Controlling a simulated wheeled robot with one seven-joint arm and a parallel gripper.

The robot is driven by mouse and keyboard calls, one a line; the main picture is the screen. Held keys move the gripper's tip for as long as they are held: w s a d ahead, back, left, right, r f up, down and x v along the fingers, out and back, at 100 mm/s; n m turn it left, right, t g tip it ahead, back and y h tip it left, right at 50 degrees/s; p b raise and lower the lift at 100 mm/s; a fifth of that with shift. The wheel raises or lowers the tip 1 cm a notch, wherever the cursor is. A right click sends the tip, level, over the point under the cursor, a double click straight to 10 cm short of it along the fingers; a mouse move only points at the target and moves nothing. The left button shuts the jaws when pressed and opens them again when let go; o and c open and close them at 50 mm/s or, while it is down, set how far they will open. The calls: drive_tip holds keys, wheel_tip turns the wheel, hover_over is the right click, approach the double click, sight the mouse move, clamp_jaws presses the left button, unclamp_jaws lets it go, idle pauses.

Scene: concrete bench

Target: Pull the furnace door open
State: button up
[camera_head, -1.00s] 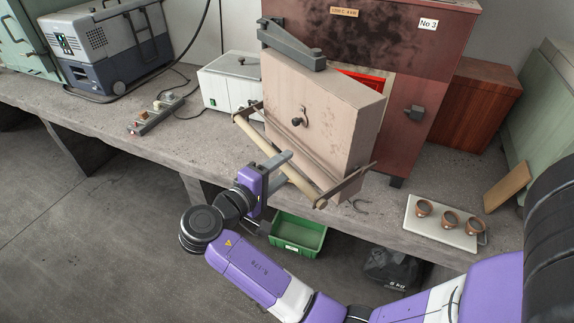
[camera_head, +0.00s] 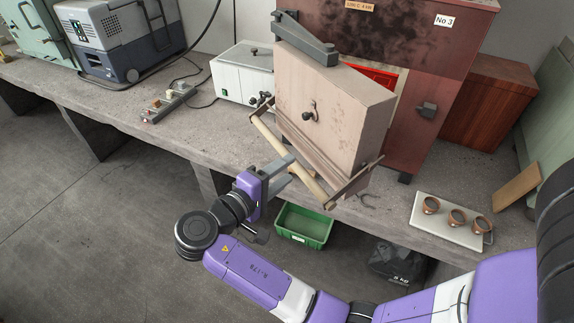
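The furnace (camera_head: 385,40) is a dark red-brown cabinet at the back of the bench, marked "No 3". Its thick beige door (camera_head: 345,105) stands swung out on a grey hinge arm (camera_head: 305,42), and a strip of bright red opening shows behind it. A pale bar handle (camera_head: 290,158) runs across the door's front on two brackets. My gripper (camera_head: 284,168) is at the handle's middle, with its grey fingers reaching around the bar. They look closed on it, though the far finger is partly hidden.
A white tray (camera_head: 440,228) with small brown cups stands at the bench's right. A white box (camera_head: 240,75) and a power strip (camera_head: 168,104) are left of the door. A green bin (camera_head: 303,226) and a dark bag (camera_head: 390,264) are below the bench edge. Floor at left is clear.

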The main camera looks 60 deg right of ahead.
drive_tip(key=shift+s+p+v, duration=0.25)
drive_tip(key=shift+p+v, duration=0.1)
drive_tip(key=shift+v, duration=0.75)
drive_tip(key=shift+s+p+v, duration=0.25)
drive_tip(key=shift+p+v, duration=0.05)
drive_tip(key=shift+v, duration=0.8)
drive_tip(key=shift+a, duration=0.1)
drive_tip(key=shift+p, duration=0.3)
drive_tip(key=shift+c, duration=0.3)
